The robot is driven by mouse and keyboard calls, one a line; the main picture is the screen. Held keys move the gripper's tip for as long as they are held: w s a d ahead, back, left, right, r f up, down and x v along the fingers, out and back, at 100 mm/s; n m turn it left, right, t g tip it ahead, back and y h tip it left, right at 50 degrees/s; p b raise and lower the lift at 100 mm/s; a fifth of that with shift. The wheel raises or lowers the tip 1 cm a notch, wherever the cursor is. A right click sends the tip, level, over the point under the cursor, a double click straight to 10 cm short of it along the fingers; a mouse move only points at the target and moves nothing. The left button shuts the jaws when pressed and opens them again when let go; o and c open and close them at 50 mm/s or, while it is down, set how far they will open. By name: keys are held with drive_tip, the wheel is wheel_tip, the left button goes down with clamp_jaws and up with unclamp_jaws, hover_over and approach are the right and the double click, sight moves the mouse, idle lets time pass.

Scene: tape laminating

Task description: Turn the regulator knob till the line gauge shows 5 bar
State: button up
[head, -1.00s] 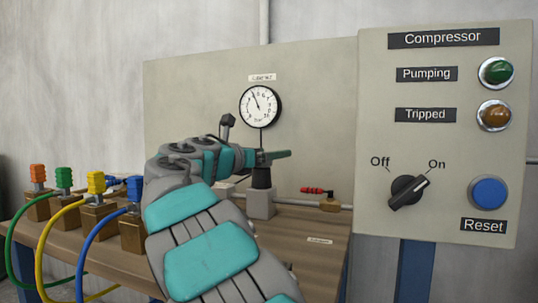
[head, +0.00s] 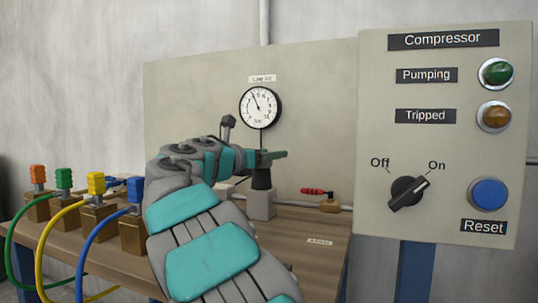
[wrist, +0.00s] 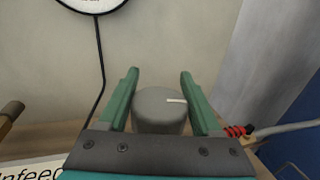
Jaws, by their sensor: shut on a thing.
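The regulator knob (wrist: 160,112) is a dark grey round cap with a white mark that points right in the wrist view. My gripper (wrist: 159,78) has its two green fingers on either side of the knob and is shut on it. In the head view my gripper (head: 274,155) is at the top of the regulator, whose dark neck and grey body (head: 261,205) show below. The line gauge (head: 260,107) is a white dial with a black rim on the panel. Its needle points up and slightly left, near the 5; the small figures are hard to read exactly.
The compressor box (head: 446,130) stands at the right, its switch (head: 408,192) turned to On and its green lamp (head: 496,74) looking dark. A red-handled valve (head: 318,192) is right of the regulator. Coloured hose fittings (head: 97,184) stand on the bench at the left.

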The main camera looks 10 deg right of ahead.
drive_tip(key=shift+r+p, duration=0.3)
drive_tip(key=shift+p, duration=0.55)
drive_tip(key=shift+c, duration=0.2)
drive_tip(key=p, duration=0.2)
drive_tip(key=shift+a+r+m+g+h+p, duration=0.1)
drive_tip(key=shift+r+m+g+h+p, duration=0.05)
drive_tip(key=shift+m+g+h+p, duration=0.2)
drive_tip(key=shift+p, duration=0.75)
drive_tip(key=shift+m+g+h+p, duration=0.25)
drive_tip(key=shift+g+p, duration=0.2)
drive_tip(key=shift+p, duration=0.6)
drive_tip(key=shift+s+f+p, duration=0.1)
drive_tip(key=shift+f+p, duration=0.15)
drive_tip(key=shift+p, duration=0.15)
drive_tip(key=shift+f, duration=0.1)
drive_tip(key=o, duration=1.4)
drive_tip(key=shift+f, duration=0.1)
